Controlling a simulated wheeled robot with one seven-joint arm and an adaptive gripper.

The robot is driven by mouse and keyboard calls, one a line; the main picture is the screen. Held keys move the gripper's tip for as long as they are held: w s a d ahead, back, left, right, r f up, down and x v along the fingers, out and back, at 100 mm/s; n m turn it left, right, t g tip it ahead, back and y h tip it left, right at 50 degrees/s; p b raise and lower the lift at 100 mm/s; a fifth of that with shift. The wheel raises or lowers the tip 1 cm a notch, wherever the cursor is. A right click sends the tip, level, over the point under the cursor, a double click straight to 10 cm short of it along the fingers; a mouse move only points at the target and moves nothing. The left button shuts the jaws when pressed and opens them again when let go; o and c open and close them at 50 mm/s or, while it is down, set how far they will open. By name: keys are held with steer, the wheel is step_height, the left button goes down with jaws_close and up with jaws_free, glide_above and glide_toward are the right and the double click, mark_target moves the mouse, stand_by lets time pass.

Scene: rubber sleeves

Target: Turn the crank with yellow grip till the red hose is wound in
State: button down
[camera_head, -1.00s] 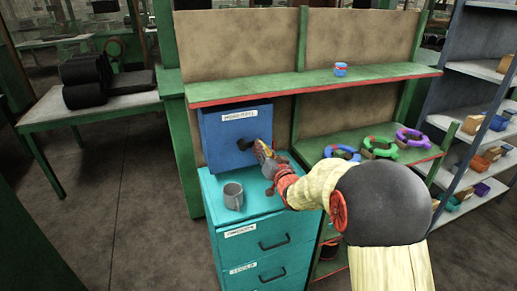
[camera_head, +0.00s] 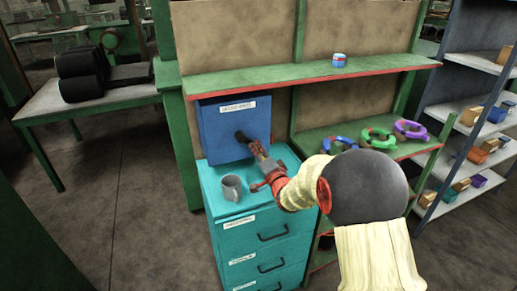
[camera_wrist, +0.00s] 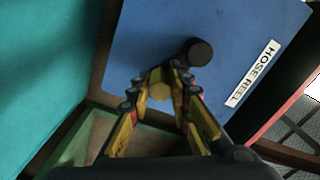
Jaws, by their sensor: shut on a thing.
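The blue hose reel box (camera_head: 228,112) stands on the teal cabinet, with its label at the top of its front face. In the wrist view the box front (camera_wrist: 160,35) fills the upper middle, with a black round crank hub (camera_wrist: 200,52). The yellow grip (camera_wrist: 160,84) sits between my fingertips, below and left of the hub in that view. My gripper (camera_wrist: 160,92) is shut on the yellow grip. In the head view my gripper (camera_head: 252,147) is at the box front and largely hides the crank. I cannot make out the red hose in either view.
A grey mug (camera_head: 231,188) stands on the teal cabinet (camera_head: 265,222), close to the left of my arm. A green shelf (camera_head: 310,72) with a small blue can (camera_head: 338,60) runs above the box. Several coloured rings (camera_head: 378,138) lie on the lower shelf to the right.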

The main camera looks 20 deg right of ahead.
steer(key=shift+a+f, duration=0.1)
steer(key=shift+f, duration=0.05)
stand_by(0.3)
steer(key=c, duration=1.6)
jaws_free()
steer(key=shift+s, duration=0.1)
steer(key=s, duration=1.1)
steer(key=shift+s, duration=0.4)
